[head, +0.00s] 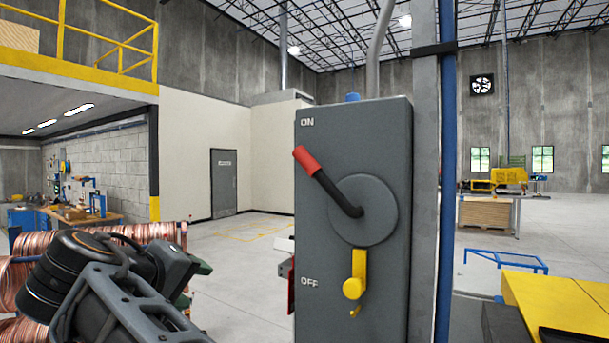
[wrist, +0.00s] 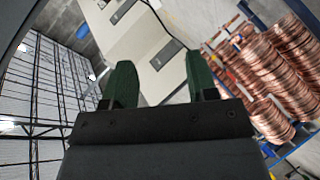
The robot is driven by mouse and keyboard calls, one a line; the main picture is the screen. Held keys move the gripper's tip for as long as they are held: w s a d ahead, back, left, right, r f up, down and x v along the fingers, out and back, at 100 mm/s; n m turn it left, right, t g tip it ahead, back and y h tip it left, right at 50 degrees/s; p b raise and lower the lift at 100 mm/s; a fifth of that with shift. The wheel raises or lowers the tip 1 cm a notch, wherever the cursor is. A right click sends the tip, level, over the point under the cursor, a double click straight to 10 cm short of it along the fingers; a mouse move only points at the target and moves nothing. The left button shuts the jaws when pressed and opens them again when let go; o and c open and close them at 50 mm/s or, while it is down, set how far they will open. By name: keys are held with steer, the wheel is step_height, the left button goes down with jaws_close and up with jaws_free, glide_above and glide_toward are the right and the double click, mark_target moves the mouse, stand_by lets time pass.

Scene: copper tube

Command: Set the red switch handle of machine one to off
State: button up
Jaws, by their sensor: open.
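A grey switch box (head: 312,245) stands upright in the middle of the head view, marked ON at its top and OFF lower down. Its handle has a red grip (head: 307,160) on a black bent lever (head: 336,195) that comes from a round grey disc (head: 375,212). The lever slants up and left, with the grip just below the ON mark. A yellow latch piece (head: 355,277) hangs below the disc. My gripper (wrist: 160,72) is open and empty, its two green fingers apart in the wrist view. In the head view it is left of the box, lower than the red grip and clear of it.
Copper coils (head: 150,235) stand on a blue rack at the left, partly behind my arm; coils (wrist: 275,75) also show in the wrist view. A grey post with a blue pipe (head: 447,150) runs along the box's right side. A yellow-topped surface (head: 560,305) is at the lower right.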

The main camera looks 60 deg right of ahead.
steer(key=s+d+r+m+g+h, duration=0.2)
steer(key=s+r+m+g+h, duration=0.15)
steer(key=r, duration=0.75)
steer(key=m+g+h, duration=0.1)
steer(key=m+g, duration=0.4)
steer(key=m, duration=0.2)
glide_toward(302, 161)
steer(key=p+x, duration=0.3)
steer(key=x, duration=0.6)
steer(key=shift+s+d, duration=0.1)
steer(key=shift+d, duration=0.15)
steer(key=shift+h+p+x, duration=0.25)
steer(key=shift+p+x, duration=0.05)
steer(key=shift+x, duration=0.6)
steer(key=shift+c, duration=0.3)
jaws_close()
